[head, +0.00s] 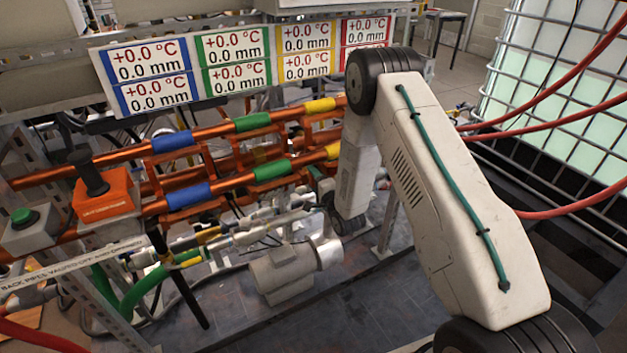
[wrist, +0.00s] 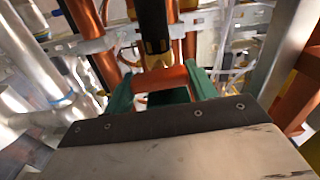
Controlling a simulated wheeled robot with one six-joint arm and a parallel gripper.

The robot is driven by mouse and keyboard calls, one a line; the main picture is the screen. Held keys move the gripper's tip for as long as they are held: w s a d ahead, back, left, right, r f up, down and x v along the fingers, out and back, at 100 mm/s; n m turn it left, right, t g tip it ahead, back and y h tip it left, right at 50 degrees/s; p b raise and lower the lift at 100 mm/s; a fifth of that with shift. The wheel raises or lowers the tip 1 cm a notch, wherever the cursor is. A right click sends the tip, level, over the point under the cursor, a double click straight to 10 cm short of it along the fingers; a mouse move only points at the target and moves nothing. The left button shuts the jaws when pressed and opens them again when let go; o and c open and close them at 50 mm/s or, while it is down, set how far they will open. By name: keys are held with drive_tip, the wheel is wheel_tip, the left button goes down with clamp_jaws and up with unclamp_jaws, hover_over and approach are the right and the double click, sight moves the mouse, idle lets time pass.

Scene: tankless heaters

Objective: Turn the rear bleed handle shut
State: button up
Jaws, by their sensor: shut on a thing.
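My gripper has green fingers in the wrist view (wrist: 160,88). They stand on both sides of a short orange piece (wrist: 160,77) and are shut on it. A black part with a yellow end (wrist: 155,38) lies just beyond the orange piece. I cannot tell whether these two parts are joined, or which is the rear bleed handle. In the head view my arm reaches down behind the copper pipes, and its own links and the pipes hide most of the gripper and what it holds.
Copper pipes with blue, green and yellow bands (head: 190,195) run across the left. A black lever (head: 186,288) hangs at front left. A grey motor (head: 283,272) sits below. Red hoses (head: 575,213) and a caged tank (head: 570,85) are at right.

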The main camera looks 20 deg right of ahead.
idle(0.3)
drive_tip(key=o, duration=0.7)
drive_tip(key=s+d, duration=0.1)
drive_tip(key=s, duration=0.6)
drive_tip(key=shift+s+d, duration=0.25)
drive_tip(key=shift+s, duration=0.15)
